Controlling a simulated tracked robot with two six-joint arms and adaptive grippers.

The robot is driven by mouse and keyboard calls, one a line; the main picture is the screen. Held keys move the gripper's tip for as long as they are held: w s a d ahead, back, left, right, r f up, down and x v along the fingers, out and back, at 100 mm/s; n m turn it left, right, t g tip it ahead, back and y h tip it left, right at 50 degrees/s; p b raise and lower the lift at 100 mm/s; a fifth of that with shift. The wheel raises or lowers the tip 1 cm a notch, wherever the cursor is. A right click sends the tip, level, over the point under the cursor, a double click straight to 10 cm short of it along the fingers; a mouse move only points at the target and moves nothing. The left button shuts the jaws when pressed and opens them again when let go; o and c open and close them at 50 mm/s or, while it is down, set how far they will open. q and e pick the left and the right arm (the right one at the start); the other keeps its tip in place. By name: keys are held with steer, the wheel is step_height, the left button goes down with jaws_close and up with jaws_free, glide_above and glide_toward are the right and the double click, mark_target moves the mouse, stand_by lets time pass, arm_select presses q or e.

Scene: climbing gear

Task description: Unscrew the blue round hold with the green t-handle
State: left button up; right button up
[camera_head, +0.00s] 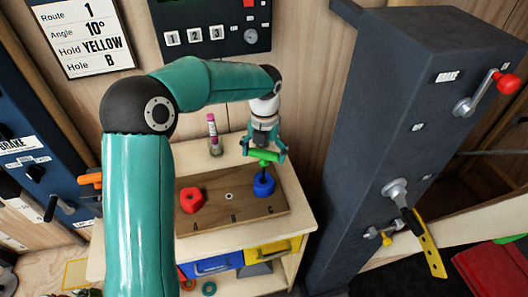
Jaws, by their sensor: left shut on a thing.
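My left gripper (264,152) is shut on the green t-handle (265,157), whose bar lies crosswise between the fingers. The tool's dark shaft points down to the blue round hold (264,184). The shaft's lower end meets the top of the hold in the picture; how deep it sits in the hold I cannot tell. The blue hold sits at the right end of a brown wooden board (237,210), near the letter C. My right gripper is not in view.
A red hold (192,200) sits on the board's left part, with a bare hole (229,196) between the holds. A pink-capped marker (213,130) stands behind the board. Blue (212,266) and yellow (270,252) bins are below. A tall dark cabinet (385,130) stands close on the right.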

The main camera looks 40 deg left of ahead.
arm_select(q)
steer(key=shift+f, duration=0.4)
stand_by(0.3)
steer(key=n, duration=1)
steer(key=shift+n, duration=0.4)
steer(key=n, duration=0.5)
steer(key=shift+s+f+b, duration=0.1)
steer(key=shift+b, duration=0.25)
steer(key=n, duration=0.5)
steer(key=shift+n, duration=0.4)
